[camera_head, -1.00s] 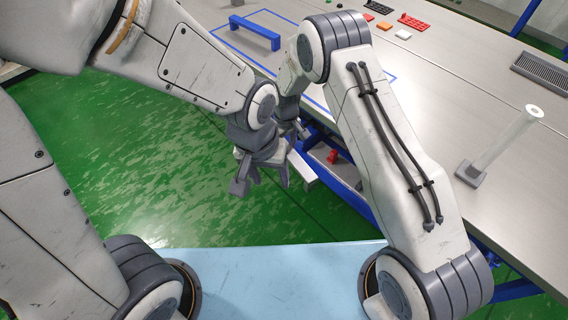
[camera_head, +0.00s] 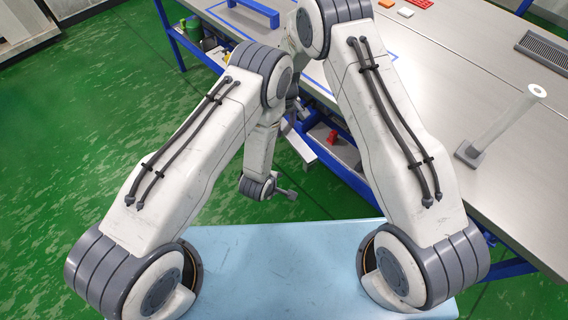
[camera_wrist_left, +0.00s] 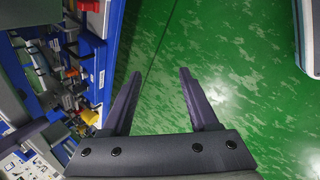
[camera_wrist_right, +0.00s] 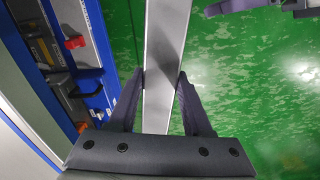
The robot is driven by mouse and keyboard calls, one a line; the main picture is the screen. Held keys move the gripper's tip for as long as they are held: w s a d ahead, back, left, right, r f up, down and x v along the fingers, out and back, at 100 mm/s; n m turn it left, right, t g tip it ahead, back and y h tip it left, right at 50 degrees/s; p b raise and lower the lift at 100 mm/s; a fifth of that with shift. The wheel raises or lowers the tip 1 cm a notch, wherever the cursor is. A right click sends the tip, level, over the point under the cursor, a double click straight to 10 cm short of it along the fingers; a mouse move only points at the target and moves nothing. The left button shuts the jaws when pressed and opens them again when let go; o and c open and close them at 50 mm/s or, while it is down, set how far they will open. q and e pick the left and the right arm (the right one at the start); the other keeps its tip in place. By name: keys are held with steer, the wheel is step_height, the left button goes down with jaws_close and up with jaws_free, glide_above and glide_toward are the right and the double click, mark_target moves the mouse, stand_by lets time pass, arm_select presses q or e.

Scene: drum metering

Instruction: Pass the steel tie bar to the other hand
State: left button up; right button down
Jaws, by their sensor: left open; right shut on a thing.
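The steel tie bar is a long flat grey bar (camera_wrist_right: 166,40) in the right wrist view, running from the top edge down between my right gripper's fingers (camera_wrist_right: 162,78). That gripper is shut on it. In the head view a pale end of the bar (camera_head: 301,149) shows beside the bench, and the right gripper is mostly hidden behind the arms. My left gripper (camera_head: 284,193) is lower in the head view, over the floor and apart from the bar. In the left wrist view its fingers (camera_wrist_left: 159,85) are open and empty. Part of it shows at the right wrist view's top right.
The steel-topped bench (camera_head: 430,95) with a blue frame stands at the right, with a clear upright tube (camera_head: 503,118) on it. A blue handle-shaped part (camera_head: 253,10) lies at its far end. Shelves with a red item (camera_head: 332,137) are below. Green floor is open at left.

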arm_select(q)
steer(key=f+n+t, duration=0.1)
steer(key=t, duration=0.1)
steer(key=n+t+y, duration=0.1)
steer(key=n+t, duration=0.1)
steer(key=t, duration=0.9)
glide_toward(284, 137)
steer(key=w, duration=0.7)
steer(key=w+d, duration=0.1)
steer(key=w, duration=0.3)
steer(key=shift+w+d+r, duration=0.1)
steer(key=shift+w+r, duration=0.15)
steer(key=shift+w, duration=0.1)
jaws_close()
arm_select(e)
steer(key=shift+c, duration=1.3)
jaws_free()
